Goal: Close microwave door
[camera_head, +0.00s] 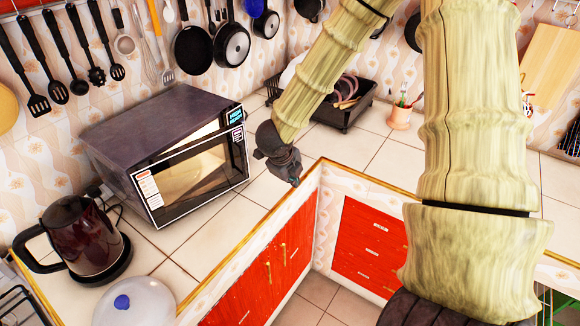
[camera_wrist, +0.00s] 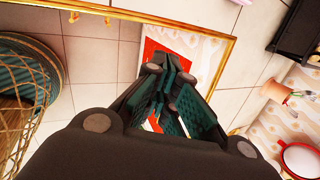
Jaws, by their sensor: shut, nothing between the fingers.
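The microwave (camera_head: 150,125) is a dark box on the tiled counter at the left in the head view. The gap is widest toward the right, and the control panel shows there. My gripper (camera_head: 292,180) is to the right of the door, apart from it, above the counter's inner corner and pointing down. In the wrist view its fingers (camera_wrist: 158,72) are shut with nothing between them. The microwave does not show in the wrist view.
A dark red kettle (camera_head: 82,238) and a glass lid with a blue knob (camera_head: 125,303) stand at the front left. A black dish rack (camera_head: 345,108) and a utensil cup (camera_head: 402,115) are behind my gripper. Pans (camera_head: 232,43) hang on the wall. Red cabinets (camera_head: 265,275) lie below.

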